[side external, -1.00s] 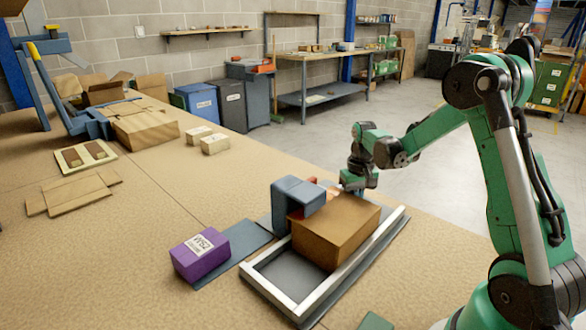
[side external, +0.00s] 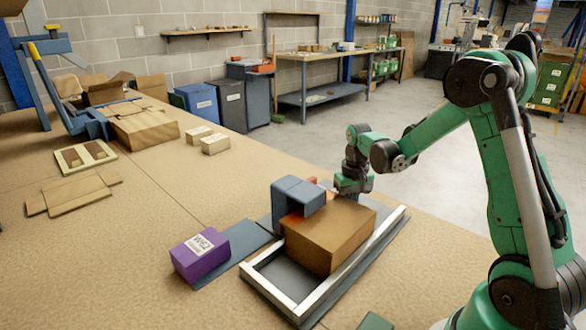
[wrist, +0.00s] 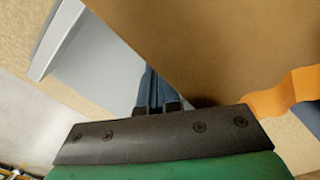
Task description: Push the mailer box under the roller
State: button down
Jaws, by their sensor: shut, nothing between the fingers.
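The brown mailer box (side external: 330,232) sits in a shallow bay with pale metal rails (side external: 362,262). The blue-grey hooded unit (side external: 300,194), which seems to house the roller, stands at the box's left side; an orange part shows beneath its hood, and no bare roller is visible. My gripper (side external: 352,186) is at the box's far edge, its fingertips hidden in the side view. In the wrist view my shut, empty fingers (wrist: 158,92) are beside the box's edge (wrist: 210,45); I cannot tell whether they touch it. An orange strip (wrist: 285,92) shows at right.
A purple labelled box (side external: 200,256) stands on a dark strip left of the bay. Two small cartons (side external: 208,139), flat cardboard (side external: 72,192) and a larger carton (side external: 143,128) lie farther back. The table's middle left is clear.

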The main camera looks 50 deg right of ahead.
aim_at(343, 201)
jog(key=shift+a, duration=0.1)
dwell(0.3)
jog(key=shift+a, duration=0.5)
jog(key=shift+a, duration=0.1)
jog(key=shift+a, duration=0.5)
jog(key=shift+a, duration=0.1)
dwell(0.3)
jog(key=shift+a, duration=0.5)
jog(key=shift+a, duration=0.25)
dwell(0.6)
jog(key=shift+d, duration=0.4)
jog(key=shift+r, duration=4.5)
